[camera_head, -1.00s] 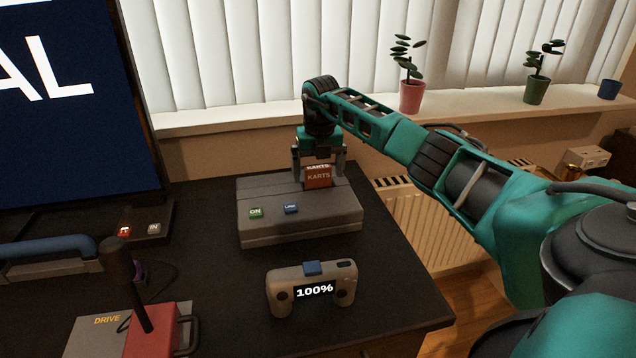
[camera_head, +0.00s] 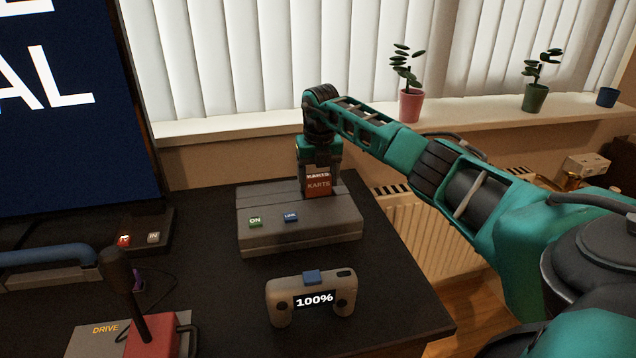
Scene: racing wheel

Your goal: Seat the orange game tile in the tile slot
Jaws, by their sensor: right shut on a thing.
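The orange game tile (camera_head: 318,187), marked KARTS, stands upright at the top rear of the grey console (camera_head: 262,236). Its lower edge meets the console top where the tile slot would be; the slot itself is hidden, and I cannot tell how deep the tile sits. My right gripper (camera_head: 320,178) is over the console's rear, pointing down, with its fingers closed in on the tile. My left gripper is not in view.
A controller (camera_head: 314,299) reading 100% lies in front of the console. A red shifter base (camera_head: 152,338) with a black lever and a large screen (camera_head: 75,110) are on the left. Potted plants (camera_head: 411,105) line the windowsill. The right front of the desk is clear.

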